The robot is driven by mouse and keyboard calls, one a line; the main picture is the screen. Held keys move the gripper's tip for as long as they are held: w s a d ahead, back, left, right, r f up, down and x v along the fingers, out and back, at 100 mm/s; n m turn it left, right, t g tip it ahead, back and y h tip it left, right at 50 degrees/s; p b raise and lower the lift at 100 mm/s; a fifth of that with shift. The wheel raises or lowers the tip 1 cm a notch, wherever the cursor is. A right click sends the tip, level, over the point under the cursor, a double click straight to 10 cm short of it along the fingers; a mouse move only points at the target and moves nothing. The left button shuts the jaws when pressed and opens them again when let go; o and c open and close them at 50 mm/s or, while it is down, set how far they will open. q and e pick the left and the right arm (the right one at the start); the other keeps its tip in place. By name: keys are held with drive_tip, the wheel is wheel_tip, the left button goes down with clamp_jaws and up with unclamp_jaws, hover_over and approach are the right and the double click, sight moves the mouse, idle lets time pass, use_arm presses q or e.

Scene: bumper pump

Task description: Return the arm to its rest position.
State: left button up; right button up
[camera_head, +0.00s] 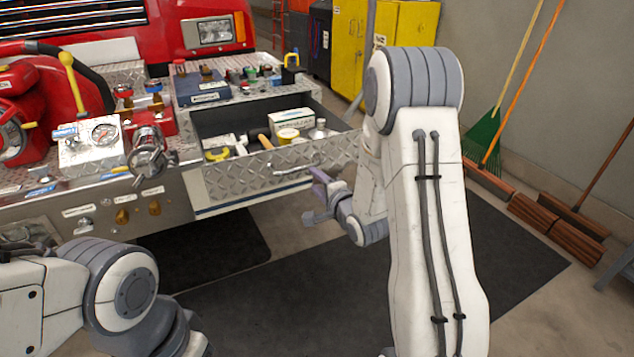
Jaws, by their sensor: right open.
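My right arm rises on the right side of the head view and bends down at its elbow. My right gripper (318,203) is open and empty, just in front of and below the handle (297,171) of a diamond-plate drawer (240,182). I see a gap between the gripper and the drawer front. The drawer is pulled out and holds a yellow tape roll, a white box and other small items. My left arm shows at the lower left; its gripper is out of view.
The red fire truck bumper with its pump panel (95,145) fills the left. Brooms and a green rake (484,137) lean on the right wall. Yellow cabinets (405,22) stand behind. Dark mats (300,290) cover clear floor in front.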

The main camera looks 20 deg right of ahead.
idle(0.4)
drive_tip(key=s+a+n+g+y, duration=0.1)
drive_tip(key=s+a+n+g, duration=0.3)
drive_tip(key=s+a+n, duration=0.4)
drive_tip(key=s+a+n+g, duration=0.4)
drive_tip(key=s+a+n, duration=0.15)
drive_tip(key=a, duration=0.55)
drive_tip(key=s+a+r+n+g, duration=0.15)
drive_tip(key=s+n+g, duration=0.35)
drive_tip(key=s, duration=0.6)
drive_tip(key=s+a+r+n+g, duration=0.1)
drive_tip(key=s+a+n+g, duration=0.15)
drive_tip(key=s+n, duration=0.65)
wheel_tip(320, 180, up, 14)
drive_tip(key=s+m+p, duration=0.2)
drive_tip(key=p, duration=1.3)
drive_tip(key=shift+d+r+m+h, duration=0.2)
drive_tip(key=shift+d+m+h, duration=0.1)
drive_tip(key=shift+m, duration=0.05)
drive_tip(key=shift+s, duration=0.1)
